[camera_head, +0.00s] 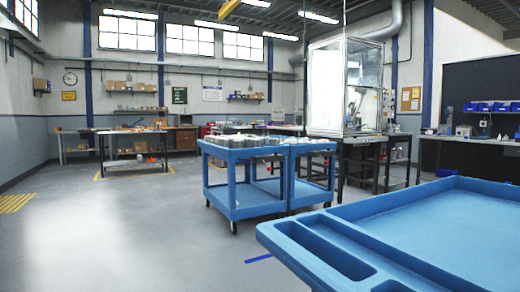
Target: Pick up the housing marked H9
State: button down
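Several grey machined housings (240,140) stand in a group on the top of a blue cart (250,158) in the middle distance. More pale parts (308,141) lie on a second blue cart (311,149) right beside it. They are too small and far off to read any marking, so I cannot tell which one is H9. My gripper is not in view.
An empty blue tray top (440,220) with compartments fills the near right. A glass-walled enclosure (345,85) on a dark table stands behind the carts. Workbenches (133,140) line the back. The grey floor at left (110,230) is clear.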

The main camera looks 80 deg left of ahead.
aim_at(235, 144)
jog(key=k, duration=1.6)
jog(key=u, duration=2.1)
jog(key=i, duration=5.4)
jog(key=z, duration=2.45)
jog(key=i, duration=0.9)
jog(key=u, duration=0.3)
